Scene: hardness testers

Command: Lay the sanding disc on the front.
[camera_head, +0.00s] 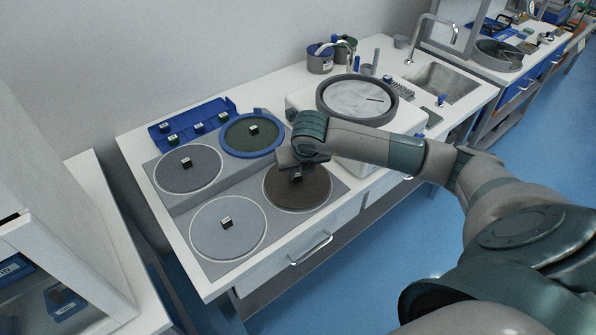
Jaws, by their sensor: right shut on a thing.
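My right gripper (296,172) comes in from the right and points down over the dark brown sanding disc (312,198). It is shut on the small dark block at the middle of this disc; its fingers partly hide the block. The brown disc lies flat within a pale rim at the front right of the grey panel; I cannot tell whether it is slightly raised. A light grey disc (213,240) lies at the front left, a mid-grey disc (178,180) at the back left, and a dark green disc (240,141) in a blue ring at the back right. Each has a small dark block on it.
A blue tray (163,144) with several small blocks stands at the back left. The counter's front edge has a drawer handle (311,249).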

